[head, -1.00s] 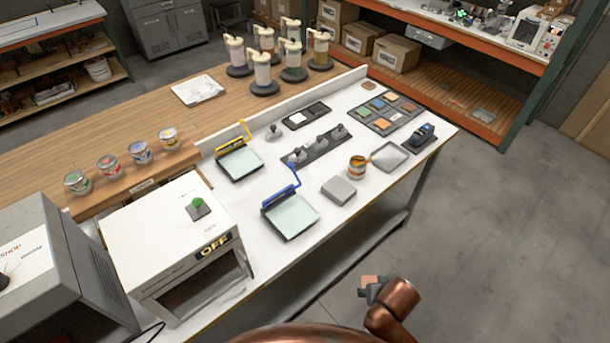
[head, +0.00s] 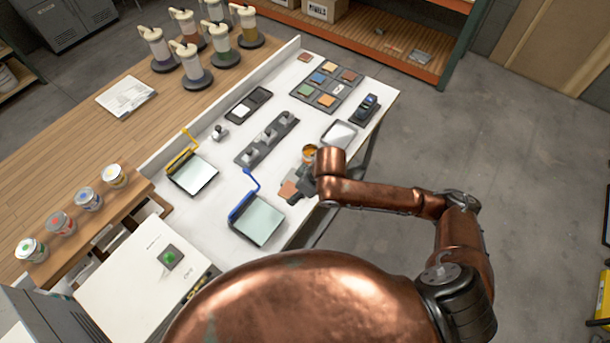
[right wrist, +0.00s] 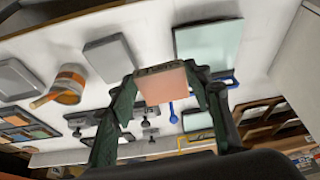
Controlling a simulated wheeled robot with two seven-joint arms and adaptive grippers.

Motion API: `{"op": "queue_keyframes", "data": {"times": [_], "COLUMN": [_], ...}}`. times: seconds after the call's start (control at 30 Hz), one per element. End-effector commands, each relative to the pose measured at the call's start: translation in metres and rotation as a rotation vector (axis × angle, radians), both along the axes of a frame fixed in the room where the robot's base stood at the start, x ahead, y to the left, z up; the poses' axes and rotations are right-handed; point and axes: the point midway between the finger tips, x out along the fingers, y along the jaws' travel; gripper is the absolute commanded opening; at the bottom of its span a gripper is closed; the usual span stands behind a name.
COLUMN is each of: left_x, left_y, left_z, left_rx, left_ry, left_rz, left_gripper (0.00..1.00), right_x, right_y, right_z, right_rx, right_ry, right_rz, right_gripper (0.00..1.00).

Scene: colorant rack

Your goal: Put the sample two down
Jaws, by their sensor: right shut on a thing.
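My right gripper (head: 303,184) is shut on a small flat peach-orange sample (head: 289,189) and holds it above the white table, just right of the blue-handled plate. In the right wrist view the sample (right wrist: 162,86) sits between the two dark fingertips, with marks along its edge. The grey block (right wrist: 110,58) lies below it on the table; in the head view it is mostly hidden by my gripper. A dark rack (head: 325,85) with several coloured samples lies at the table's far end. My left gripper is in neither view.
Close by are a blue-handled plate (head: 257,221), a yellow-handled plate (head: 193,175), an open paint can (head: 309,153), a grey tray (head: 339,134) and a dark device (head: 364,108). A strip with several knobs (head: 267,140) stands behind.

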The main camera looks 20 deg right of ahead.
Motion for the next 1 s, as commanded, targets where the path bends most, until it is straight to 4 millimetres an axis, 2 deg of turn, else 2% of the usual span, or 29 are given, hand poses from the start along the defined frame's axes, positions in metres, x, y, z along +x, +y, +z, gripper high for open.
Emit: {"op": "queue_keyframes", "data": {"times": [0.1,0.2,0.27,0.37,0.5,0.67,0.8,1.0], "left_x": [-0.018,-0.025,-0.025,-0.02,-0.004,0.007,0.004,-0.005], "left_y": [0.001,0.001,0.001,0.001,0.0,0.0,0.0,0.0], "left_z": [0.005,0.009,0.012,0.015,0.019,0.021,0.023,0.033], "left_rx": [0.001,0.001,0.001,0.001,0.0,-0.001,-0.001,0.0], "left_ry": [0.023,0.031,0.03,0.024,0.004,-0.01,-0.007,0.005], "left_rz": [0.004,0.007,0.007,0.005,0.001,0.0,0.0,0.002], "left_gripper": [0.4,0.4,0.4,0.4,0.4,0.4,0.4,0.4], "right_x": [0.024,0.044,0.056,0.068,0.083,0.091,0.097,0.096], "right_y": [-0.016,-0.028,-0.037,-0.046,-0.057,-0.063,-0.069,-0.068], "right_z": [-0.012,-0.022,-0.028,-0.048,-0.07,-0.083,-0.093,-0.117], "right_rx": [-0.003,-0.002,-0.001,-0.001,0.001,0.001,-0.001,-0.001], "right_ry": [0.001,0.001,0.001,0.003,0.001,-0.001,0.0,-0.001], "right_rz": [-0.003,0.0,0.0,0.002,0.002,0.002,0.001,0.002], "right_gripper": [0.25,0.25,0.25,0.25,0.25,0.25,0.25,0.25]}}
